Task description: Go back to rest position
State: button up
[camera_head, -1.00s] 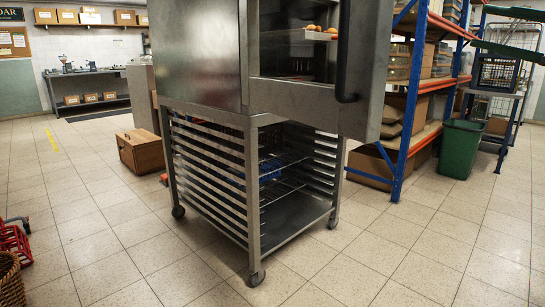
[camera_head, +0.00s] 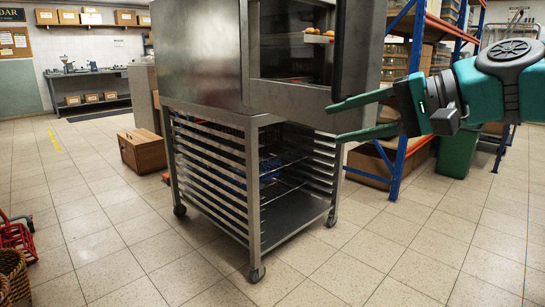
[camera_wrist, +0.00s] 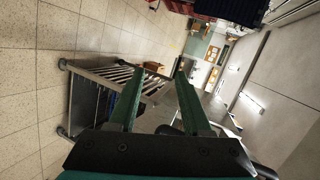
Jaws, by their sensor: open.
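My gripper (camera_head: 345,119) is at the right of the head view, in front of the steel oven's open door side, its two green fingers spread and pointing left. Nothing is between the fingers. In the wrist view my gripper (camera_wrist: 160,80) also shows open and empty, with the rack stand beyond it. The steel oven (camera_head: 200,55) stands on a wheeled rack stand (camera_head: 252,195). Whether the fingers touch the oven door cannot be told.
A blue and orange shelf (camera_head: 403,150) with boxes and a green bin (camera_head: 456,155) stand behind my arm. A wooden crate (camera_head: 142,150) sits left of the stand. The front floor is clear.

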jog(key=s+a+f+n+g+h, duration=0.1)
jog(key=s+a+f+g+h, duration=0.2)
jog(key=f, duration=0.7)
jog(key=s+a+f+n+g+h, duration=0.2)
jog(key=s+a+f, duration=0.3)
jog(key=f, duration=0.5)
jog(key=s+d+f+n+g+h, duration=0.1)
jog(key=s+d+f+g+h, duration=0.1)
jog(key=s+d+f, duration=0.3)
jog(key=s+d+f+g+h+p, duration=0.1)
jog(key=s+d+f+h, duration=0.3)
jog(key=s+f, duration=0.9)
jog(key=shift+d+f+n+g+h+p, duration=0.15)
jog(key=shift+d+n+g+h+p, duration=0.25)
jog(key=shift+d, duration=0.65)
jog(key=shift+w, duration=0.1)
